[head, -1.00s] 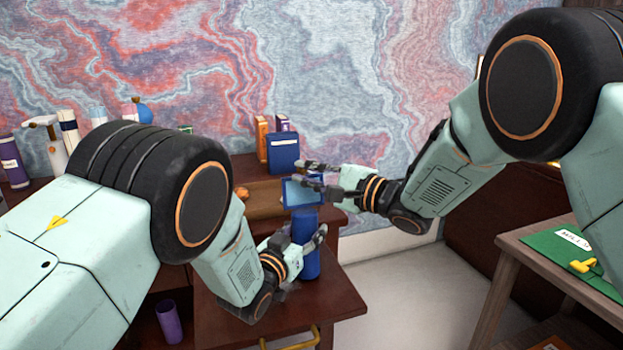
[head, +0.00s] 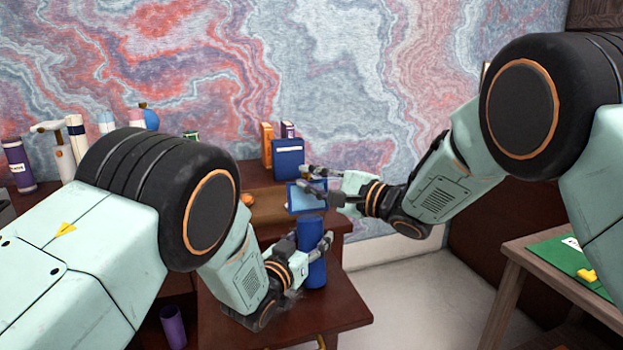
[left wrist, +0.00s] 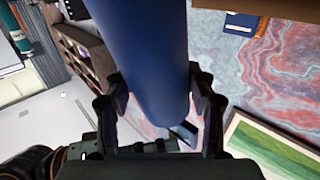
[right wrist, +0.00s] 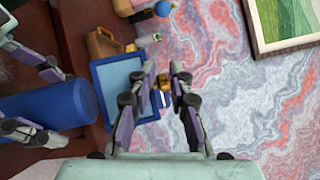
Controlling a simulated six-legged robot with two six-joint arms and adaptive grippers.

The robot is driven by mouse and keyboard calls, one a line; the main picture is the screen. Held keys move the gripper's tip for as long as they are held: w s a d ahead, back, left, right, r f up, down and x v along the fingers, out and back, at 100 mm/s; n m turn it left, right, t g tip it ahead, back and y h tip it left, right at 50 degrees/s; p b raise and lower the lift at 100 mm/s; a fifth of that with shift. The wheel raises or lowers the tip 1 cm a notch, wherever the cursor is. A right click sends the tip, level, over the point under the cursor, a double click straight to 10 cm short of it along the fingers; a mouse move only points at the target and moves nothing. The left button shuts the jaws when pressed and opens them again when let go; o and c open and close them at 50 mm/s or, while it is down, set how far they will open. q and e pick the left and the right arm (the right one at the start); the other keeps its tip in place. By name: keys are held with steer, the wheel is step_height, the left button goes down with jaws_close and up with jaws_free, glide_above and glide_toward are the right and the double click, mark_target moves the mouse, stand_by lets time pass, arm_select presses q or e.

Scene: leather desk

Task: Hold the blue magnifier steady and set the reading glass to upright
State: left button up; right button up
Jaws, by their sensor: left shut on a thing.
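The blue magnifier's round body (head: 315,268) stands upright over the dark red desk. It also shows in the left wrist view (left wrist: 148,55) and lies across the right wrist view (right wrist: 50,107). My left gripper (head: 312,256) is shut on this body from the side. The reading glass, a square pane in a blue frame (right wrist: 108,122), is above the body's top; its exact tilt is hard to tell. My right gripper (right wrist: 165,88) is beside the glass's edge, its fingers apart on either side of a small brass-coloured piece (right wrist: 164,86). Contact is unclear.
Behind the magnifier, a blue box (head: 288,158) and an orange box (head: 267,143) stand on the dark desk. Bottles, including a purple one (head: 18,165), stand at the far left. A purple cup (head: 173,327) is low down. A side table with a green item (head: 575,262) is at right.

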arm_select(q)
steer(key=shift+d+r, duration=0.1)
steer(key=shift+d, duration=0.05)
arm_select(e)
steer(key=o, duration=0.4)
steer(key=shift+d, duration=0.15)
arm_select(q)
steer(key=shift+c, duration=0.3)
arm_select(e)
steer(key=v, duration=1.1)
steer(key=shift+s+d, duration=0.25)
steer(key=shift+s, duration=0.1)
steer(key=shift+r, duration=0.1)
arm_select(q)
steer(key=o, duration=1.5)
steer(key=shift+o, duration=0.2)
